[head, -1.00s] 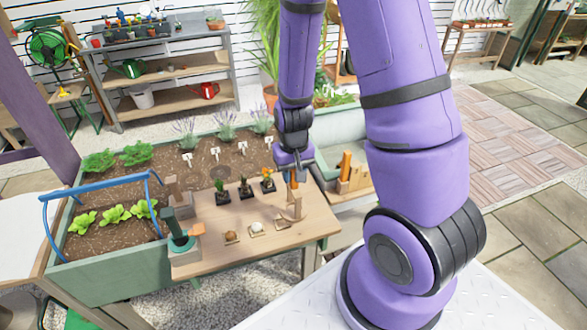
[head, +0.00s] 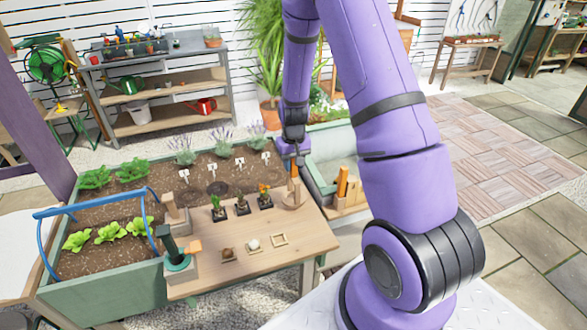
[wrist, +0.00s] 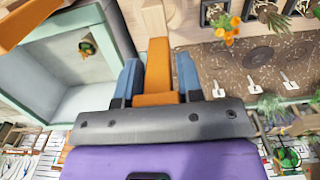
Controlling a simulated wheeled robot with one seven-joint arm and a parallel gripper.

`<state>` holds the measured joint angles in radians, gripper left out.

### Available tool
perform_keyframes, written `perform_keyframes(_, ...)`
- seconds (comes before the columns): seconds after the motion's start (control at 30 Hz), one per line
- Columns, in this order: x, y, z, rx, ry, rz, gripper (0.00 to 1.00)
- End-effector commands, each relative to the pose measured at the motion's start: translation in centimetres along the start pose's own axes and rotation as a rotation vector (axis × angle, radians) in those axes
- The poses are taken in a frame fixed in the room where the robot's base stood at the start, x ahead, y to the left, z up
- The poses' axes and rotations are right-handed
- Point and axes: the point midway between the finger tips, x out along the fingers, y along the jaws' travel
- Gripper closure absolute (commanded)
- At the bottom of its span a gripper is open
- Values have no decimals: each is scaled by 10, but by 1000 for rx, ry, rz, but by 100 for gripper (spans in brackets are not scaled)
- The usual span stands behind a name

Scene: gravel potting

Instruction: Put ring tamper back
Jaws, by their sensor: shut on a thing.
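My gripper (wrist: 158,82) is shut on the orange handle (wrist: 158,55) of a tool with a pale wooden part (wrist: 153,18), which I take to be the ring tamper. In the head view my gripper (head: 293,158) is at the right end of the wooden table. The tamper (head: 294,190) hangs down from it beside the row of small potted plants. I cannot tell whether its lower end touches the table.
A wooden holder (head: 352,192) with an orange-handled piece stands just right of the table. Small potted plants (head: 242,206) stand left of the tamper. A green tool (head: 173,252) and a wooden block (head: 173,214) stand at the left. The table's front right is clear (head: 305,232).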

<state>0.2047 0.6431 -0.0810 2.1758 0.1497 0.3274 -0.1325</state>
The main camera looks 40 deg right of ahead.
Motion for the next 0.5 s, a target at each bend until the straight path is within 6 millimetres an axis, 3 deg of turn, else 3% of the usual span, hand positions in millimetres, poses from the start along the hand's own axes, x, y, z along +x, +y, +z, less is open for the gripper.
perform_keyframes(0.13,19,0,0,0,-1,0,90)
perform_keyframes(0.5,23,0,0,1,1,0,90)
